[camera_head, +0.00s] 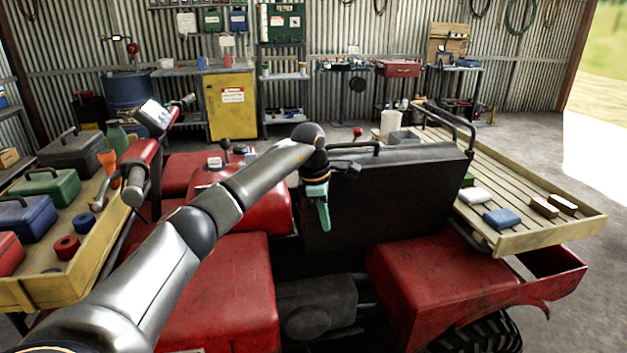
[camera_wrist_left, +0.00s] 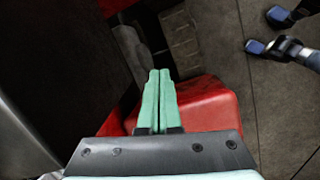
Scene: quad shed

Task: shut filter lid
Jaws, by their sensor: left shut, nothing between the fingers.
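A large black panel (camera_head: 390,195) with a handle along its top edge stands upright on the red quad. It looks like a raised seat or lid; I cannot tell which, and no separate filter lid shows clearly. My left gripper (camera_head: 324,218) points down in front of the panel's left part, its green fingers together and empty. In the left wrist view, the shut fingers (camera_wrist_left: 159,78) point past a dark surface (camera_wrist_left: 45,75), with red bodywork (camera_wrist_left: 205,105) beyond. A dark rounded housing (camera_head: 317,305) lies lower, between the red fenders. My right gripper is not in view.
Red fenders (camera_head: 235,295) flank the opening. A slatted wooden rack (camera_head: 540,228) with small boxes extends on the right. A wooden bench (camera_head: 75,285) with toolboxes stands at left. The handlebar (camera_head: 140,165) rises near my left arm. Open floor lies behind.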

